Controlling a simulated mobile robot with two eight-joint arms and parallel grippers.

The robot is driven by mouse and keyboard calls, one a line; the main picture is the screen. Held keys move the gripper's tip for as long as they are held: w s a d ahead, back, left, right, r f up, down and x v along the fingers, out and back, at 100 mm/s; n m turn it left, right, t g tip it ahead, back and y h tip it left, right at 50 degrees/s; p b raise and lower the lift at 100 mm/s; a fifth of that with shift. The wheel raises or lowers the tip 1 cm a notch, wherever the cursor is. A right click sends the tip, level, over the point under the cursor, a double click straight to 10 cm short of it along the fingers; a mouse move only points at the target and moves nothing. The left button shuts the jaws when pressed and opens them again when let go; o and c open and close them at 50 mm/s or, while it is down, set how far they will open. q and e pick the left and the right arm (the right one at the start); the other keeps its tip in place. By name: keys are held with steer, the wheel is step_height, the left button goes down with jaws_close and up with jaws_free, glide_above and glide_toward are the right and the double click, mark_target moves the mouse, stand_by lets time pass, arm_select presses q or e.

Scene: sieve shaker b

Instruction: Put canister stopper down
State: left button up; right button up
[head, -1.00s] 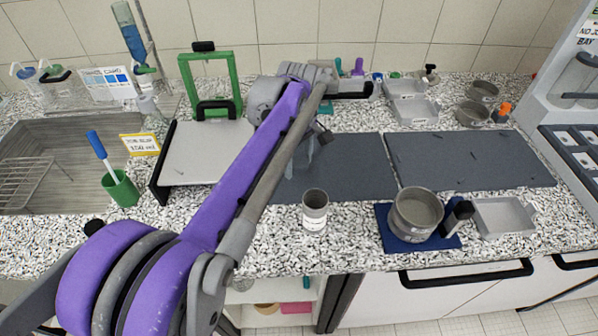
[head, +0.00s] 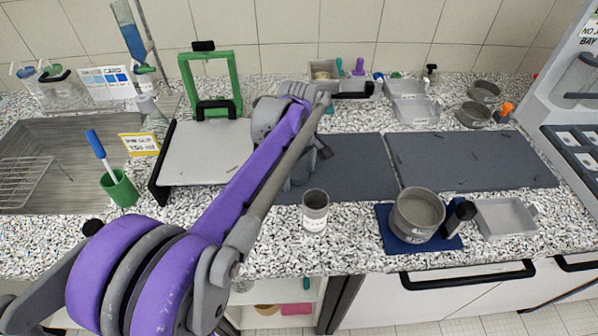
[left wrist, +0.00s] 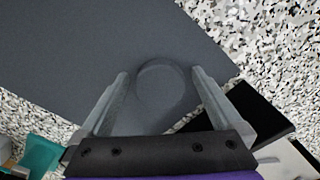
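The canister (head: 315,211), a grey open-topped cylinder with a white label, stands upright on the counter in front of the left dark mat. The stopper (left wrist: 160,86) shows in the left wrist view as a round dark-grey disc on the dark grey mat (left wrist: 60,50), near its edge. My left gripper (left wrist: 160,74) is open, one finger on each side of the disc, with a visible gap to each. In the head view my purple left arm hides most of the left gripper and the stopper. My right gripper is in neither view.
A second dark mat (head: 470,161) lies to the right. A sieve pan (head: 417,214) stands on a blue pad (head: 388,237), with a grey tray (head: 506,218) beside it. A flat white plate device with a green frame (head: 182,75) stands left of my arm.

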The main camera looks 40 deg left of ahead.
mark_target(299, 173)
arm_select(q)
steer(key=shift+r, duration=0.1)
step_height(299, 173, up, 12)
steer(key=p, duration=0.1)
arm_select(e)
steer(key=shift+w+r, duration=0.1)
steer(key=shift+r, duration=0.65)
